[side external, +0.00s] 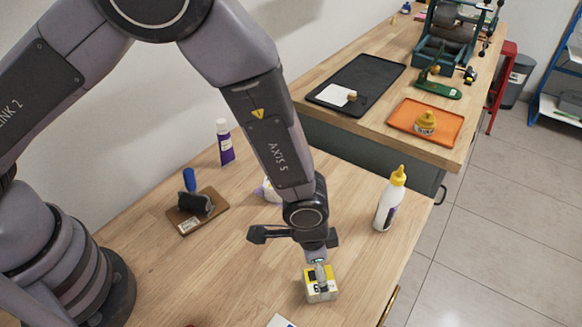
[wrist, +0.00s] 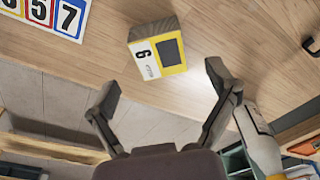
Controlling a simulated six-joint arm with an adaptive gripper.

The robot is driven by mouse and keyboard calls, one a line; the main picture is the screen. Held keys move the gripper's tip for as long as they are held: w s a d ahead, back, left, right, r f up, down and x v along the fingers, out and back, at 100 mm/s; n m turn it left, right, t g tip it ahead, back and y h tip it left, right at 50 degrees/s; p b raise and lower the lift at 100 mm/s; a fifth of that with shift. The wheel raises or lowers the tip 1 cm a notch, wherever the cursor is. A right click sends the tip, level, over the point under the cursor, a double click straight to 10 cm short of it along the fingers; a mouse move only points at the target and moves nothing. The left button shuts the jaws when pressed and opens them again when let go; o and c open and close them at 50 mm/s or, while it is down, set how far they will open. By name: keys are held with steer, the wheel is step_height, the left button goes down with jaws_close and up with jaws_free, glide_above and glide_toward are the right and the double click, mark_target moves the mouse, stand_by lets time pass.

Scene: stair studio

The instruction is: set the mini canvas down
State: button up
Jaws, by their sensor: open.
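A small yellow, white and black box with a 6 on it (side external: 321,291) sits near the front edge of the wooden bench. It also shows in the wrist view (wrist: 157,50), with a dark square on its face. My gripper (side external: 318,265) is over the box in the side view. In the wrist view my gripper (wrist: 161,86) is open, its two fingers spread with nothing between them, and the box lies beyond the tips. I cannot tell for sure which thing is the mini canvas; a flat white square (side external: 334,95) lies on the black tray at the back.
A white glue bottle with a yellow cap (side external: 386,203) stands right of my arm. A purple tube (side external: 225,143) and a brown board with a roller (side external: 197,211) are at left. A number sheet (wrist: 45,16) lies near the box. An orange tray (side external: 408,132) is on the back bench.

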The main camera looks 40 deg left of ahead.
mark_target(311, 282)
steer(key=w+a+r+n+t, duration=0.1)
steer(key=a+r+n, duration=0.1)
steer(key=a+r, duration=1)
steer(key=a+r+n+t, duration=0.1)
steer(key=a+r+n, duration=0.2)
steer(key=a+r, duration=1)
steer(key=s+a+r+n+t, duration=0.1)
steer(key=s+a+r+n, duration=0.1)
steer(key=s+a+r, duration=0.2)
steer(key=s+a+r+n+t+y, duration=0.1)
steer(key=s+a+r, duration=0.4)
steer(key=s, duration=0.6)
steer(key=shift+r+n, duration=0.5)
steer(key=shift+r, duration=0.15)
